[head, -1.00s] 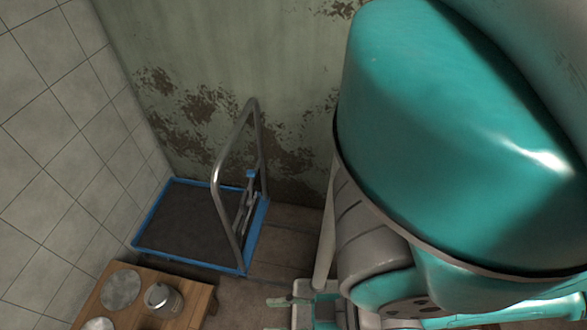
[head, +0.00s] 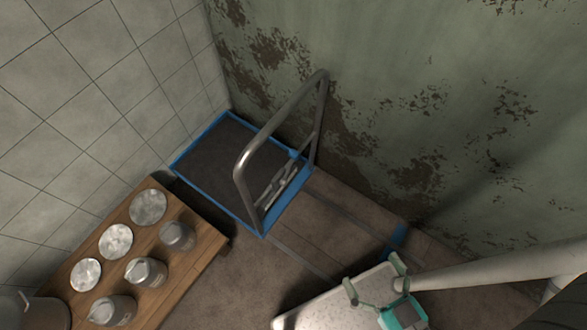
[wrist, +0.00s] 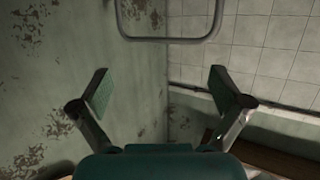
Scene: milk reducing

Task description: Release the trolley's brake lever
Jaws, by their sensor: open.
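The trolley has a dark platform with a blue frame (head: 205,146) and a grey tubular push handle (head: 262,133), in the corner in the head view. Grey lever-like parts (head: 276,184) sit at the foot of the handle, with a small blue piece above them. I cannot tell which part is the brake lever or how it is set. My gripper (wrist: 160,90) is open and empty in the wrist view, with the handle (wrist: 168,39) ahead of it at the top. The gripper also shows in the head view (head: 374,277), low and right of the trolley, apart from it.
A low wooden table (head: 205,255) with round lids and metal cans stands at the lower left, close to the trolley. A blue piece (head: 397,238) lies near the wall. Tiled and peeling walls enclose the corner. Floor (head: 325,228) right of the trolley is clear.

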